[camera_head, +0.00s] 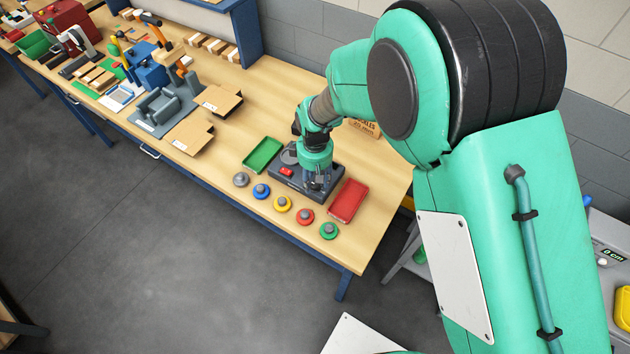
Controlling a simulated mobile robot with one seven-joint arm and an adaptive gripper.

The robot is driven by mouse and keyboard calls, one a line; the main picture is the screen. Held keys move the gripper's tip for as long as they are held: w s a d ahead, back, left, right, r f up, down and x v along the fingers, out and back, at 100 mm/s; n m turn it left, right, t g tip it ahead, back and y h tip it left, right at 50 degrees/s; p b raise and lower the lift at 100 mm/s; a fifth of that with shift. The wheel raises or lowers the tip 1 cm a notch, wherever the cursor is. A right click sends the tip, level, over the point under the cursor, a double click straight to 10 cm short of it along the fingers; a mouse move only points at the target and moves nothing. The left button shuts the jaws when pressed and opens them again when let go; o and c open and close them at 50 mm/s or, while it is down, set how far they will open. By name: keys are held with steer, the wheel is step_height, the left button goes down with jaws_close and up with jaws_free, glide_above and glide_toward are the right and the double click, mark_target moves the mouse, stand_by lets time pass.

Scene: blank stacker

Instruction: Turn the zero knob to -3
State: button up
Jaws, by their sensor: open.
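My gripper (316,183) points down over the right part of a dark grey device (280,183) on the wooden workbench. The fingers are open, but they are small here. The device has a round grey plate at its back left and a small red part (287,171) on top. I cannot make out a zero knob or any scale marks; the knob may be hidden under my gripper. Whether the fingers touch anything cannot be told.
A green tray (263,155) lies left of the device and a red tray (348,202) right of it. Several round coloured pieces, such as a yellow one (282,204), line the bench's front. Cardboard pieces (188,133) and a grey fixture (160,108) stand further left.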

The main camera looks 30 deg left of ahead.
step_height(320, 180, up, 11)
stand_by(0.5)
stand_by(0.3)
steer(key=w+d+r+m+t+b, duration=0.1)
steer(key=d+r+m, duration=0.2)
steer(key=d+r, duration=0.5)
steer(key=w+d+r+m+t+y+b, duration=0.15)
steer(key=d+r, duration=0.35)
steer(key=d, duration=0.6)
steer(key=w+d+r+m+b, duration=0.1)
steer(key=d+r+m, duration=0.2)
steer(key=d+r, duration=0.5)
steer(key=s+d+m+t+b, duration=0.1)
steer(key=s+d+m, duration=0.3)
steer(key=s+d, duration=0.4)
steer(key=s+d+r+m+t+h+b, duration=0.1)
steer(key=s+d+m, duration=0.4)
steer(key=d, duration=1.1)
steer(key=s+t+b, duration=0.1)
steer(key=s, duration=0.2)
steer(key=shift+d+r, duration=0.2)
steer(key=shift+d, duration=0.05)
